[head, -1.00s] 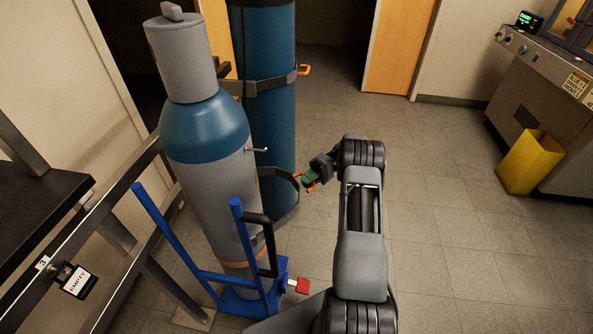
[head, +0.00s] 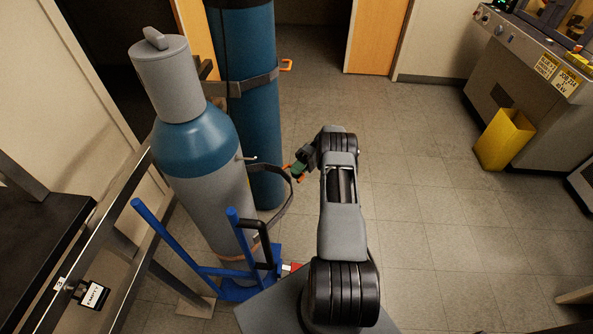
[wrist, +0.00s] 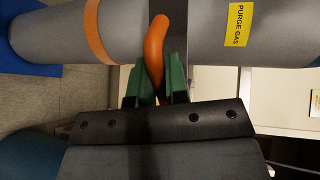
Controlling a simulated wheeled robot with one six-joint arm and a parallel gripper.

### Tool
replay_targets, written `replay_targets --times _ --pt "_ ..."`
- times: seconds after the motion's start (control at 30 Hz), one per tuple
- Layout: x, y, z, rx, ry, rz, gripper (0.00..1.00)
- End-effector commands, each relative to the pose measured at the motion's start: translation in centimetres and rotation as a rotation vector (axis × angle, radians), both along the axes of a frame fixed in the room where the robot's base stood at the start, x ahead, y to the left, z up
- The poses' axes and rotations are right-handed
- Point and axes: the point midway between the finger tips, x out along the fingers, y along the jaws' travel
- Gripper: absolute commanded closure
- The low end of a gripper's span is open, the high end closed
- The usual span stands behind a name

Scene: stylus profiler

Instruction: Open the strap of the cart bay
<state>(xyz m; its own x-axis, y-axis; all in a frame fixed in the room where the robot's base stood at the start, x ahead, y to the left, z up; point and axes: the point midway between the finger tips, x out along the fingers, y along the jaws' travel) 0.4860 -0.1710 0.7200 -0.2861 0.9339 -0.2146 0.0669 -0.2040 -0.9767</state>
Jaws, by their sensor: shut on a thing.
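A grey gas cylinder (head: 190,195) with a blue shoulder stands tilted in a blue cart (head: 232,235). The dark strap (head: 272,172) of the cart bay stands out in a bow from the cylinder's right side. My gripper (head: 298,169) is at the outer end of this bow, right of the cylinder. In the wrist view, the green fingers (wrist: 155,88) are shut on the strap's orange handle (wrist: 155,48). The grey cylinder (wrist: 205,35) lies across the top there, with a yellow PURGE GAS label. The strap's far end is unclear.
A blue cylinder (head: 245,125) stands behind, held by its own strap (head: 250,84) with an orange handle (head: 287,65). A rail with an EMPTY tag (head: 95,295) runs at left. A yellow bin (head: 503,138) stands at right. The floor right of my arm is clear.

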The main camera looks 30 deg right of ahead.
Motion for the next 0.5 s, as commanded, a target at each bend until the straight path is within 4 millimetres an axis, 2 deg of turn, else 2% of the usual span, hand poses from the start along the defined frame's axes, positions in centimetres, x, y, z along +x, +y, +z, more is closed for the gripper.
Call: replay_targets --times 0.07,0.1,0.33,0.5 --pt "-0.10 -0.17 -0.05 -0.002 0.001 -0.001 1.00" --pt "-0.09 -0.15 -0.05 -0.002 0.001 -0.001 0.83" --pt "0.04 0.22 -0.03 -0.001 0.001 0.006 0.61" --pt "0.04 0.23 -0.02 0.000 0.001 0.006 0.60"
